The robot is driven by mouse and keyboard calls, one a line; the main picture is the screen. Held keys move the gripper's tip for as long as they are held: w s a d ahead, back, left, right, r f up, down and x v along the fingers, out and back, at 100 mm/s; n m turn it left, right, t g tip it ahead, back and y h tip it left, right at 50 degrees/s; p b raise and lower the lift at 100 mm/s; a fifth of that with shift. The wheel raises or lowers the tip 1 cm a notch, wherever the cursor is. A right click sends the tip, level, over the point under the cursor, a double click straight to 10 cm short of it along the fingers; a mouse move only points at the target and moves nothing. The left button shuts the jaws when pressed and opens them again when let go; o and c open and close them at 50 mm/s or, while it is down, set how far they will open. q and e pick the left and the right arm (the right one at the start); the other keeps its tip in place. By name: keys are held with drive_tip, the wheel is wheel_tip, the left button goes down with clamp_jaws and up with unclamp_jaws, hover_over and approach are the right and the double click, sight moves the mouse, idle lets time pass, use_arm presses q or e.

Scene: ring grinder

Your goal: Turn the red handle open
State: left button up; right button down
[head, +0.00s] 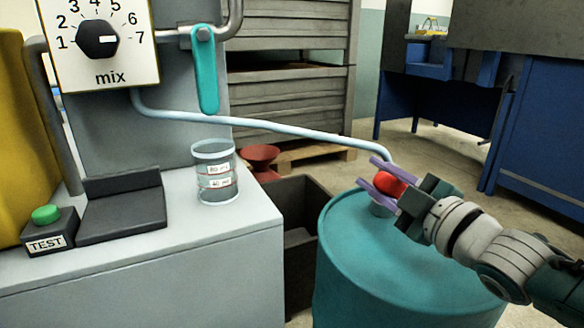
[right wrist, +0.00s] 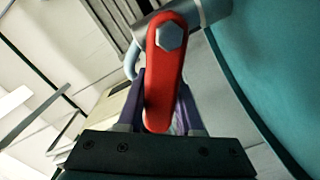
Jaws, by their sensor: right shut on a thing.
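The red handle (head: 389,184) is on a valve on top of the teal barrel (head: 345,240), at the end of a pale blue pipe. In the right wrist view the red handle (right wrist: 165,75) is a long rounded lever with a hex bolt at its far end. My right gripper (head: 378,181) has its purple fingers on either side of the handle. In the right wrist view the gripper (right wrist: 166,100) is shut on the handle's near end. The valve body is mostly hidden in the head view. My left gripper is not in view.
A grey bench at left carries a glass jar (head: 214,172), a dark plate (head: 122,207) and a green TEST button (head: 46,214). A mix dial (head: 97,39) and a teal lever (head: 205,70) are above. A dark open bin (head: 298,190) stands between bench and barrel.

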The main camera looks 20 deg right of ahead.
drive_tip(key=shift+d+r+m+p, duration=0.3)
drive_tip(key=shift+r+m+p, duration=0.25)
drive_tip(key=shift+m, duration=0.45)
drive_tip(key=shift+w+d+r+m+p, duration=0.1)
drive_tip(key=shift+d+r+m+p, duration=0.3)
drive_tip(key=shift+m, duration=0.85)
drive_tip(key=shift+w+d+r+m+p, duration=0.15)
drive_tip(key=shift+d+m, duration=0.6)
drive_tip(key=shift+m, duration=0.55)
drive_tip(key=shift+s+d+r+m+p, duration=0.2)
drive_tip(key=shift+d+m, duration=0.35)
drive_tip(key=shift+m, duration=0.7)
drive_tip(key=shift+w+d, duration=0.1)
drive_tip(key=shift+w, duration=0.05)
drive_tip(key=c, duration=0.6)
unclamp_jaws()
drive_tip(key=shift+o, duration=0.2)
